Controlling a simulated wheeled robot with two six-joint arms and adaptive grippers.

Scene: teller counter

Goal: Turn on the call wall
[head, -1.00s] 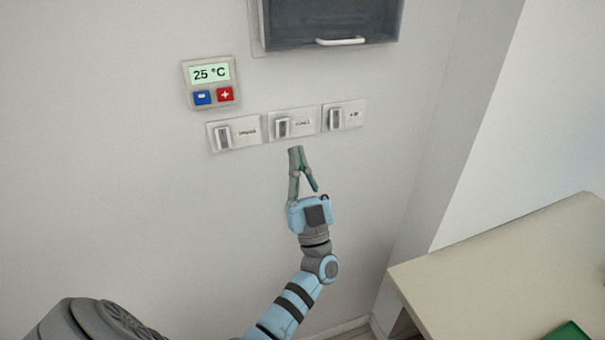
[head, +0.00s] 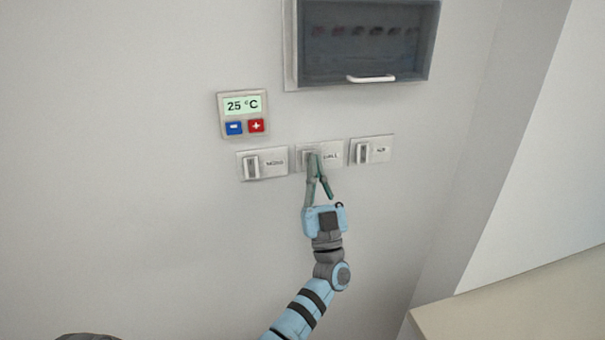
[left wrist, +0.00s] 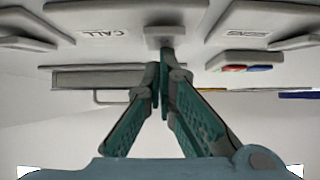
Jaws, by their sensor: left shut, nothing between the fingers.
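Three white switch plates sit in a row on the wall. The middle plate (head: 334,153) has a label ending in "ALL", and the left wrist view shows it as the "CALL" plate (left wrist: 105,20), upside down. Its rocker (left wrist: 160,37) is partly hidden by my fingers in the head view. My left gripper (head: 313,158) is shut and empty, pointing up at this rocker. In the left wrist view the fingertips (left wrist: 165,55) are right at the rocker's edge; whether they touch it I cannot tell. My right gripper is not in view.
The left switch (head: 251,167) and right switch (head: 363,153) flank the middle one closely. A thermostat (head: 243,114) reading 25 °C is above left. A dark cabinet (head: 365,45) with a white handle hangs above. A beige counter (head: 520,300) is at lower right.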

